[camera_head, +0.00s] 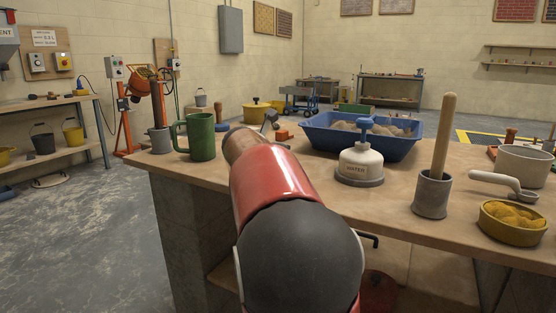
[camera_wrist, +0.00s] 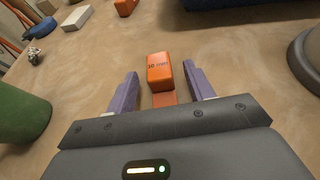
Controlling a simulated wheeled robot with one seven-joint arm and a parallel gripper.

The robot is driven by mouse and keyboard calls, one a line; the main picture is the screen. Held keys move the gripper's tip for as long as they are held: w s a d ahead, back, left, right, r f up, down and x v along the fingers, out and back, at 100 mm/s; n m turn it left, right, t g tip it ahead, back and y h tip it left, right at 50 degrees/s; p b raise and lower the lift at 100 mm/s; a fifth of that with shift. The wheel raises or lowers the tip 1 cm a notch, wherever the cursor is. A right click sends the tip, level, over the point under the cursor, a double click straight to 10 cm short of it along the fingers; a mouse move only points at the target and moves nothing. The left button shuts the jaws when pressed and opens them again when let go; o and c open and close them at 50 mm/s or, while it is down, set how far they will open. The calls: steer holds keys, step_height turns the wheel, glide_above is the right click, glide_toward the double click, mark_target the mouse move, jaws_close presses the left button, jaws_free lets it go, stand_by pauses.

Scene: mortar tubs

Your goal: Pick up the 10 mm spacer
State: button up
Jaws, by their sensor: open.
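The 10 mm spacer (camera_wrist: 160,70) is a small orange block with dark lettering on its top, lying on the worktop. In the wrist view it sits between the tips of my gripper's two purple fingers (camera_wrist: 160,76). The fingers are apart, with a gap visible on each side of the block. An orange strip shows just below the block, between the fingers. In the head view my red and black arm hides most of the gripper and the spot beneath it.
A green mug (camera_head: 200,137) stands left of my arm. Another orange piece (camera_wrist: 125,7) and a white block (camera_wrist: 76,17) lie farther out in the wrist view.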

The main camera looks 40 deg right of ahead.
steer(key=shift+x, duration=1.1)
steer(key=c, duration=1)
steer(key=shift+r, duration=0.1)
steer(key=shift+c, duration=0.2)
